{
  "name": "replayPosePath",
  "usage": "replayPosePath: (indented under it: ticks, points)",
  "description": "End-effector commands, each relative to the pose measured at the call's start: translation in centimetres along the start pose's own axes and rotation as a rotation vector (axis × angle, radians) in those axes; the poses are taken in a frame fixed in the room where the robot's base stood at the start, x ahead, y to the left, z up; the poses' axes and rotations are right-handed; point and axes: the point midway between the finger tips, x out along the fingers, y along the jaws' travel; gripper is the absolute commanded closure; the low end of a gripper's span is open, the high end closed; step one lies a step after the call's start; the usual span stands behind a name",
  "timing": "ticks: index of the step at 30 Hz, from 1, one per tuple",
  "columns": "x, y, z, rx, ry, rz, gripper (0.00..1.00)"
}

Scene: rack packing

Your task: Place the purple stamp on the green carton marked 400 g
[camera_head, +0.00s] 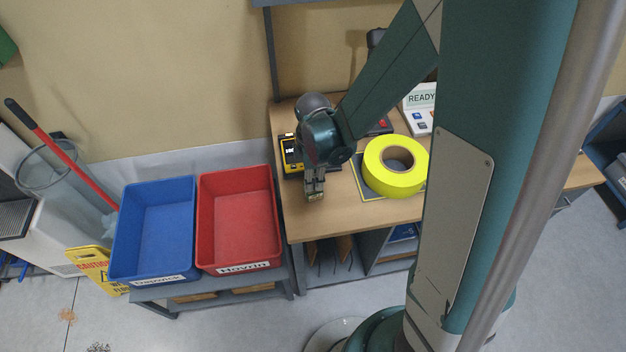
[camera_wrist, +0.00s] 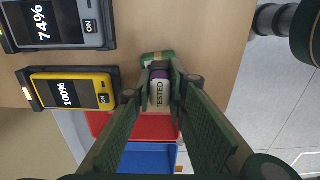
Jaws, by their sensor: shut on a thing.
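My gripper (camera_wrist: 160,82) is shut on the purple stamp (camera_wrist: 160,74), which has a pale label reading TESTED. A green carton (camera_wrist: 150,57) shows just beyond the stamp in the wrist view, mostly hidden by the stamp and fingers. Its 400 g marking cannot be read. I cannot tell whether stamp and carton touch. In the head view my gripper (camera_head: 314,192) points down over the table's front left part; the stamp and carton cannot be made out clearly there.
A yellow device (camera_wrist: 75,92) reading 100% and a grey one (camera_wrist: 62,22) reading 74% lie beside my gripper. A yellow tape roll (camera_head: 378,177) is to its right on the table (camera_head: 300,225). Red (camera_head: 237,220) and blue (camera_head: 153,230) bins stand left, past the table edge.

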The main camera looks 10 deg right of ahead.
Motion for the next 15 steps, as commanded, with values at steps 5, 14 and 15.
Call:
replayPosePath:
  ticks: [5,14,15]
  points:
    - [0.41,0.00,0.00,0.000,0.000,0.000,0.97]
    - [0.28,0.00,0.00,0.000,0.000,0.000,0.70]
    - [0.28,0.00,0.00,0.000,0.000,0.000,0.70]
